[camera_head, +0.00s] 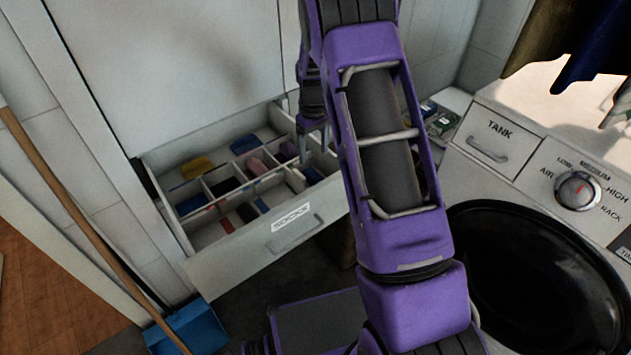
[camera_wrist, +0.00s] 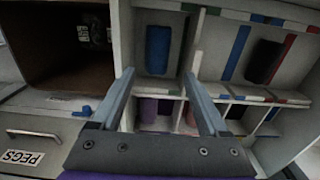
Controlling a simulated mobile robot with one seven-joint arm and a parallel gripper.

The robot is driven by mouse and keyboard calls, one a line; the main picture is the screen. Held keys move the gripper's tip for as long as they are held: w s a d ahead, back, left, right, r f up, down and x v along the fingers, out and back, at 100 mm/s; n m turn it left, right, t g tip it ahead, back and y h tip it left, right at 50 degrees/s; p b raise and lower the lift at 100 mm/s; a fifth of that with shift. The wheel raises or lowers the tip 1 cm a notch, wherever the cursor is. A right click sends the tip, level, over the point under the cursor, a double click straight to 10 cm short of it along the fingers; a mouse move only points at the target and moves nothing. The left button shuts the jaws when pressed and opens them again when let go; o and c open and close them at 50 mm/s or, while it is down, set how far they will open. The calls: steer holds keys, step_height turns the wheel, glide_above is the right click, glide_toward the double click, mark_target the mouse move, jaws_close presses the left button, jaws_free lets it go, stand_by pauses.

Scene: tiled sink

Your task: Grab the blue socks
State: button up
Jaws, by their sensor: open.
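An open drawer labelled SOCKS (camera_head: 290,228) is divided into compartments with rolled socks. A blue roll (camera_head: 312,175) lies in a right-hand compartment, and another blue roll (camera_head: 243,144) lies at the back. In the wrist view a blue roll (camera_wrist: 158,48) lies in its compartment, just beyond and between my fingertips. I cannot tell for certain which head-view roll it is. My gripper (camera_wrist: 158,75) is open and empty, with its fingers pointing toward that compartment. In the head view my gripper (camera_head: 315,140) hangs above the drawer's right part, partly hidden by my arm.
Thin dividers separate yellow (camera_head: 197,167), pink (camera_head: 257,167) and dark (camera_head: 225,186) items. A dark roll (camera_wrist: 264,60) lies in a compartment to the right. A drawer labelled PEGS (camera_wrist: 35,138) is at left. A broom handle (camera_head: 75,210) and a black-doored machine (camera_head: 535,280) flank the drawer.

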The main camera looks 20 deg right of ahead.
mark_target(315, 175)
step_height(315, 175, down, 4)
steer(key=shift+f, duration=0.25)
steer(key=shift+s+d+f+b, duration=0.1)
steer(key=shift+f+b, duration=0.2)
steer(key=shift+f, duration=1.05)
steer(key=shift+s+d+f+b, duration=0.1)
steer(key=shift+f+b, duration=0.15)
steer(key=shift+f, duration=1.05)
steer(key=c, duration=1)
steer(key=shift+r, duration=0.15)
